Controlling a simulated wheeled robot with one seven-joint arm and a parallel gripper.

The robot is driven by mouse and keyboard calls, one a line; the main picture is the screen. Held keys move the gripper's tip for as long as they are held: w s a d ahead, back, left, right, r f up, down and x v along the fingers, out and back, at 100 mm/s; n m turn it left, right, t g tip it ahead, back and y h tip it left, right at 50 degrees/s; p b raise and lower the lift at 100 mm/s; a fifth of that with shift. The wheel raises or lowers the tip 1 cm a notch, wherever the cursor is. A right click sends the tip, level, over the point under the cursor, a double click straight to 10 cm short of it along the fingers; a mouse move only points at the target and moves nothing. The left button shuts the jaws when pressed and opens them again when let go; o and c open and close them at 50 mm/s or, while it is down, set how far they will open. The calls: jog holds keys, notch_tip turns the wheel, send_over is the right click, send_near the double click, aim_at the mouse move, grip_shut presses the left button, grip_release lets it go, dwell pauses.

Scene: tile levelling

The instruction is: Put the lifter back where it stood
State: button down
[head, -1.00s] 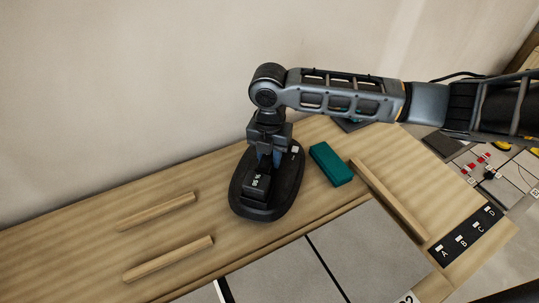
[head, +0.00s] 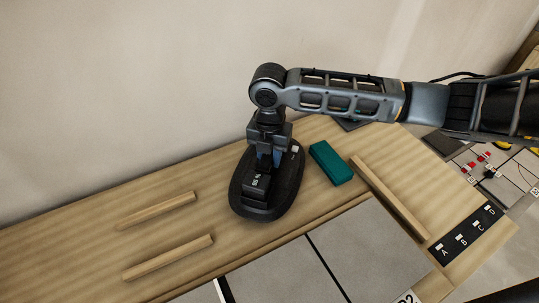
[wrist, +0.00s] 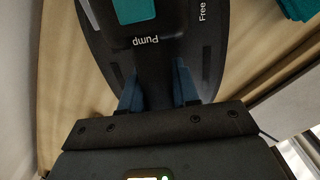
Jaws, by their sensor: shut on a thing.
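The lifter (head: 258,205) is a black, oval-based tool with a raised handle. It sits on the wooden bench, left of the teal block, and looks flat on the wood. My gripper (head: 265,160) points down over it and is shut on its handle. In the wrist view, the blue fingers of my gripper (wrist: 158,88) close on either side of the dark handle. The lifter (wrist: 205,60) shows the words "Pump" and "Free" and a teal patch there. The contact between its underside and the wood is hidden.
A teal block (head: 331,163) lies close to the lifter's right. Two wooden strips (head: 157,210) lie to the left, and a longer strip (head: 390,197) to the right. Grey tiles (head: 365,250) are in front. A black strip marked A to D (head: 466,235) is at the right. A wall stands behind.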

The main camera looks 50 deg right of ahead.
jog(key=shift+f+b, duration=0.3)
jog(key=shift+f, duration=0.25)
dwell(1.0)
jog(key=c, duration=0.8)
grip_release()
jog(key=shift+o, duration=0.2)
jog(key=shift+f, duration=0.1)
notch_tip(320, 180, up, 8)
jog(key=shift+f+b, duration=0.1)
jog(key=shift+b, duration=0.3)
